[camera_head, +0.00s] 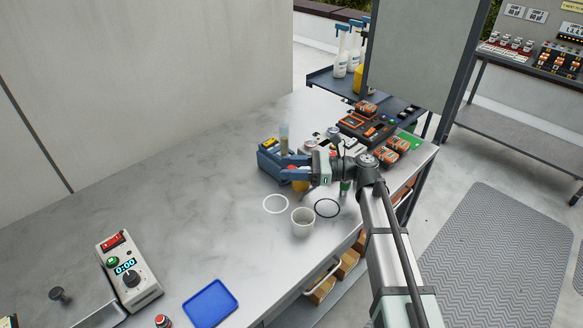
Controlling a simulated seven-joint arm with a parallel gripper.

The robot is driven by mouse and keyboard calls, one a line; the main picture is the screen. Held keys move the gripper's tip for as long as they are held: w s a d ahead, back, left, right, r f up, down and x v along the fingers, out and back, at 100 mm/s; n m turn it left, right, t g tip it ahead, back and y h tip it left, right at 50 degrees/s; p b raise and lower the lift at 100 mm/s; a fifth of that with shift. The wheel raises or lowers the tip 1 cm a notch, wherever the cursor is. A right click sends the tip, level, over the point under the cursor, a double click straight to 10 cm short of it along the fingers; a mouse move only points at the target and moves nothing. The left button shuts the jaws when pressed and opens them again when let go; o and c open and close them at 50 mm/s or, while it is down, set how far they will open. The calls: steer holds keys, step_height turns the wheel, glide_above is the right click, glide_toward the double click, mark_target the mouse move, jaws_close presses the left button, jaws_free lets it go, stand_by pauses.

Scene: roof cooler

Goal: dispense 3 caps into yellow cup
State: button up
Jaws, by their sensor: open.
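My gripper (286,168) reaches left over the middle of the steel bench, its blue fingers apart. It is beside a blue box (268,164) with a yellow top part. A clear upright tube (284,138) with brownish contents stands just behind the fingers. I cannot tell whether it is between them. A yellow-orange object (301,186) shows just below the gripper, mostly hidden; I cannot tell if it is the yellow cup. A pale, whitish cup (302,224) stands upright on the bench in front of it. No caps can be made out.
Orange-black cases (368,126) crowd the bench's right end. A timer box (129,271) and a blue tray (210,303) are at the front left. The bench's left middle is clear.

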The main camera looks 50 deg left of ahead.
jaws_close()
stand_by(0.4)
steer(key=shift+r, duration=0.1)
